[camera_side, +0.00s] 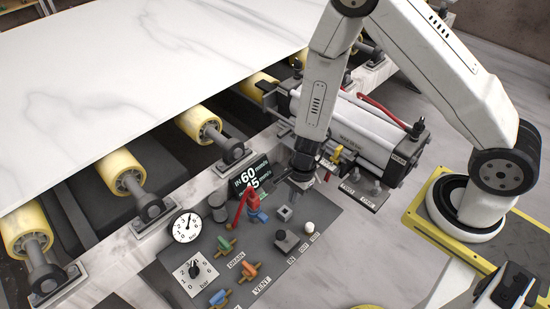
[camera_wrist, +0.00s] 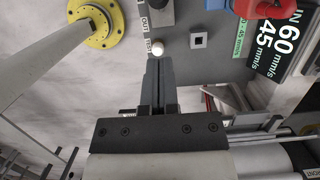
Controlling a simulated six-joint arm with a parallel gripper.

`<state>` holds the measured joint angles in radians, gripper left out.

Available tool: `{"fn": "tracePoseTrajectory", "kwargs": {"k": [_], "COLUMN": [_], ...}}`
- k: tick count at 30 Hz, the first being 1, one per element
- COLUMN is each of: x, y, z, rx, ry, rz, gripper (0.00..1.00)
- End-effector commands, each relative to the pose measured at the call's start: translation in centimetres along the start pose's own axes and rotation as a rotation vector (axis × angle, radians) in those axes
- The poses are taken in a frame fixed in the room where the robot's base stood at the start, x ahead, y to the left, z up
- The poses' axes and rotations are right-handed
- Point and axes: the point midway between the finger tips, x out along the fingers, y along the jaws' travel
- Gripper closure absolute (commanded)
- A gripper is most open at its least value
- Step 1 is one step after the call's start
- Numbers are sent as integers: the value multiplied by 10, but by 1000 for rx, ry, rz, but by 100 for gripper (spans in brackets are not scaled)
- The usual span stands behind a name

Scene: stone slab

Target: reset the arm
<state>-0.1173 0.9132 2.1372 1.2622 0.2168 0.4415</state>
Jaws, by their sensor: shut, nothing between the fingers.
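My gripper (camera_side: 300,182) hangs over the back right part of the grey control panel (camera_side: 196,250), in front of the white cylinder unit. In the wrist view my gripper (camera_wrist: 153,60) has its dark fingers together with nothing between them, their tips close to a round white button (camera_wrist: 158,48). The white button (camera_side: 309,227) also shows in the side view, near the panel's right edge. I cannot tell whether the fingertips touch anything.
A white marbled slab (camera_side: 120,60) lies over yellow rollers (camera_side: 120,172). The panel carries a red-handled valve (camera_side: 254,207), gauges (camera_side: 187,226), a dark speed sign (camera_side: 250,176), and orange, green and blue handles. The cylinder unit (camera_side: 360,135) stands close behind my gripper.

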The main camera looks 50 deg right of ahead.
Motion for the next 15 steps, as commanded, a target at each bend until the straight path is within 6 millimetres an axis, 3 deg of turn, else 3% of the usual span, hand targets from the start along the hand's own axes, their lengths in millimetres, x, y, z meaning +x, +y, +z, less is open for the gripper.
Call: {"fn": "tracePoseTrajectory", "kwargs": {"k": [10,15], "x": [-2,-16], "y": [-1,-3], "z": [0,2], "rx": [-13,-90], "ry": [-1,-3], "rz": [-2,-13], "gripper": [100,100]}}
